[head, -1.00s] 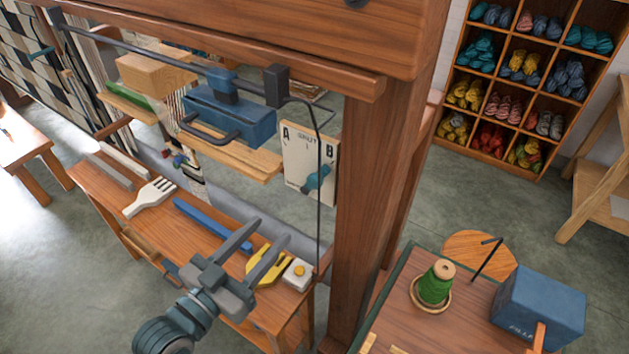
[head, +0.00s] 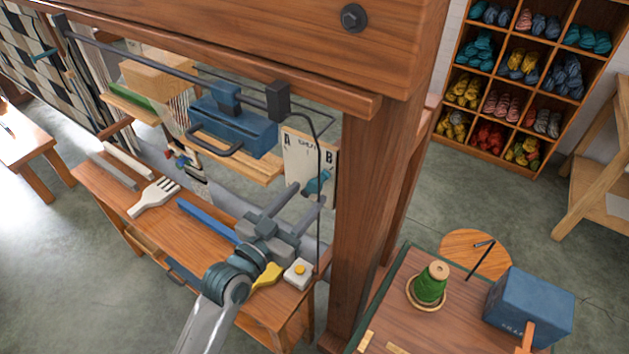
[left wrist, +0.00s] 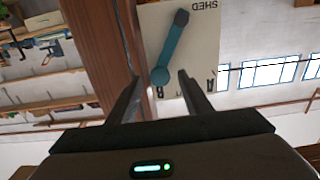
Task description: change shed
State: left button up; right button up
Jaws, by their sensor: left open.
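The shed plate (head: 299,155), a cream card marked A and B, hangs beside the loom post. Its teal lever (head: 317,185) also shows in the left wrist view (left wrist: 170,50), upside down, with its round end by the B. My left gripper (head: 306,194) is open in front of the plate. In the left wrist view the lever's end appears between my fingertips (left wrist: 160,80); I cannot tell whether they are around it or short of it. My right gripper is not in view.
The wooden post (head: 370,200) stands close right of my left gripper. A dark cable (head: 319,240) hangs between them. Below, the bench holds a white comb (head: 153,196), a blue bar (head: 205,219), a yellow tool (head: 266,277) and a white block (head: 298,273).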

aim_at(312, 189)
pick_arm(q)
jog(key=shift+p+x, duration=0.5)
jog(key=shift+x, duration=1.85)
jog(key=shift+c, duration=0.7)
